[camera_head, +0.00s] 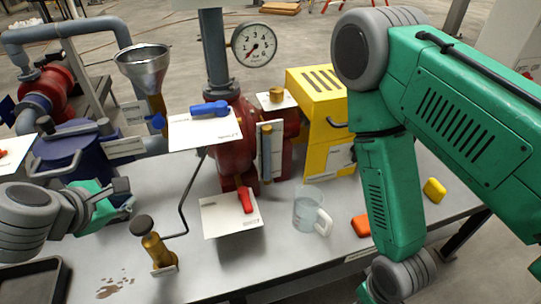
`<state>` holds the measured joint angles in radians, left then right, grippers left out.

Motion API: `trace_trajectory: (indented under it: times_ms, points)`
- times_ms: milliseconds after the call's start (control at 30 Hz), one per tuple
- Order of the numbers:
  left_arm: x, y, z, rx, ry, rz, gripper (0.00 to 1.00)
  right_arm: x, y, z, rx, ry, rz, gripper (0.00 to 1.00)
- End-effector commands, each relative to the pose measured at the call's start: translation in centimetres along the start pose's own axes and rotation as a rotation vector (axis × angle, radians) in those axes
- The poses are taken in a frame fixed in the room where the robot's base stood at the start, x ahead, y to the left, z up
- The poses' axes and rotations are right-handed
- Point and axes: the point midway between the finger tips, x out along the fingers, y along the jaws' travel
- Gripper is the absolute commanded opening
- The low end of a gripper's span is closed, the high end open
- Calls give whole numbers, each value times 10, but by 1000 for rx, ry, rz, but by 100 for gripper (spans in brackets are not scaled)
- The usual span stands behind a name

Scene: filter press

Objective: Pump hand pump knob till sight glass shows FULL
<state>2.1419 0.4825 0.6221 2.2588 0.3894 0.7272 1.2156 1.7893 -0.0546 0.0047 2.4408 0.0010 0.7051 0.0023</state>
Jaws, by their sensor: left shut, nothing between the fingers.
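The brass hand pump (158,250) stands upright on the grey bench at the lower left, with a dark round knob (142,225) on top. A thin dark pipe runs from it up toward the red pump body. The sight glass (267,152) is a narrow upright tube in a pale frame in front of the red body; its level is too small to read. My left gripper (124,197) is shut and empty, up and left of the knob and apart from it. My right arm crosses the right side; its gripper is outside the picture.
A metal funnel (144,67), a pressure gauge (254,45) and a yellow box (318,112) stand behind. White plates carry a blue lever (210,107) and a red lever (245,199). A clear jug (309,211) and an orange block (361,225) are on the bench. A stain lies before the pump.

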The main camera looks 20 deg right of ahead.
Motion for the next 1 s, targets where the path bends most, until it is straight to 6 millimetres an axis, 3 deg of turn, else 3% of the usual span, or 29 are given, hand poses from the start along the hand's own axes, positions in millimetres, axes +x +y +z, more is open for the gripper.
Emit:
trace_trajectory:
  times_ms: [867, 1000]
  points:
    - [0, 0, 0, 0, 0, 0, 0, 0, 0, 0, 0, 0, 0, 0]
    - [-7, 7, 6, 0, -2, 4, 0, 1, 0, 0, 0, 0, 0, 0]
